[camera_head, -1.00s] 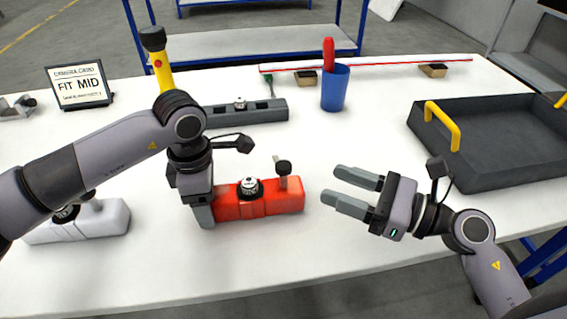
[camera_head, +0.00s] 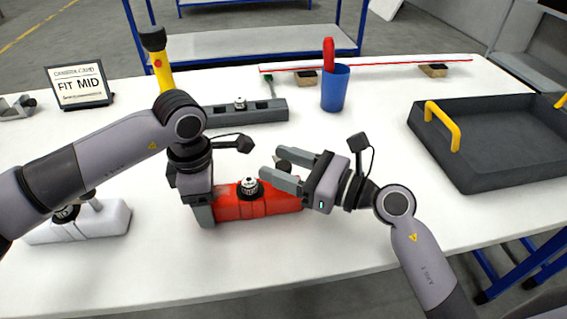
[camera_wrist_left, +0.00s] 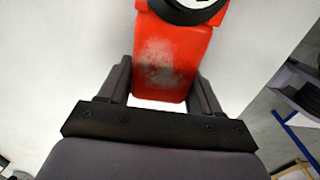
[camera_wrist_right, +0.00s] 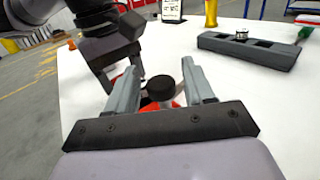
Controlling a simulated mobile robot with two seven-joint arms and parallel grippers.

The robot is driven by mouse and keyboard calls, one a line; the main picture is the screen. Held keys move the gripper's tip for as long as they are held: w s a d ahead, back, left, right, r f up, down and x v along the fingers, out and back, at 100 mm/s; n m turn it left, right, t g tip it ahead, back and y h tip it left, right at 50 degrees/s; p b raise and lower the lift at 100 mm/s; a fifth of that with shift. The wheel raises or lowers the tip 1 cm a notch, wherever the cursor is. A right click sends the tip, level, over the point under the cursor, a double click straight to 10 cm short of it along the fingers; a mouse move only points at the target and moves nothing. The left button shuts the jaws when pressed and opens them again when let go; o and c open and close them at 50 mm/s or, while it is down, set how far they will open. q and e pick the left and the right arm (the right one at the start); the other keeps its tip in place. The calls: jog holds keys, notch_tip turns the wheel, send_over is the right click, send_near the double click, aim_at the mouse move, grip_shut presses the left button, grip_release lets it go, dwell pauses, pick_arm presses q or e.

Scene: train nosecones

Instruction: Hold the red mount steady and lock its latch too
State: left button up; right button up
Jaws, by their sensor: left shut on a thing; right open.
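The red mount (camera_head: 232,206) lies on the white table with a black dial with a white top (camera_head: 249,187) on it. My left gripper (camera_head: 203,212) is shut on its left end; the left wrist view shows the red end (camera_wrist_left: 170,65) between the two fingers (camera_wrist_left: 160,95). My right gripper (camera_head: 290,170) is open at the mount's right end. The latch's black knob (camera_wrist_right: 160,88) shows between its open fingers (camera_wrist_right: 173,78) in the right wrist view, with a gap on each side. In the head view the fingers mostly hide the latch.
A white mount (camera_head: 100,225) lies at the left and a grey one (camera_head: 255,111) behind. A sign (camera_head: 79,87) reads "FIT MID". A blue cup (camera_head: 335,92) and a dark tray (camera_head: 480,160) with yellow handles stand behind and right. The table front is clear.

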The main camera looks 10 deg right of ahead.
jog(key=c, duration=0.9)
jog(key=shift+n+g+y, duration=0.3)
jog(key=shift+n+g, duration=0.1)
jog(key=n+g+y, duration=0.2)
jog(key=n+g, duration=0.1)
jog(key=g, duration=0.2)
jog(key=n+g+y, duration=0.1)
jog(key=n+g, duration=0.3)
jog(key=g, duration=0.1)
jog(key=shift+w+g, duration=0.1)
jog(key=shift+g, duration=0.2)
jog(key=shift+c, duration=0.2)
jog(key=n+g, duration=0.2)
jog(key=g, duration=0.1)
jog(key=n+g+h, duration=0.1)
jog(key=g, duration=0.1)
jog(key=shift+a+r+n+g, duration=0.1)
jog(key=shift+r+n+g, duration=0.05)
jog(key=shift+n+g, duration=0.25)
grip_shut()
jog(key=shift+n+g+h, duration=0.9)
jog(key=shift+n+g, duration=0.2)
jog(key=shift+g, duration=0.5)
jog(key=shift+n+g+h, duration=0.6)
jog(key=shift+n+g, duration=0.1)
jog(key=shift+g, duration=0.2)
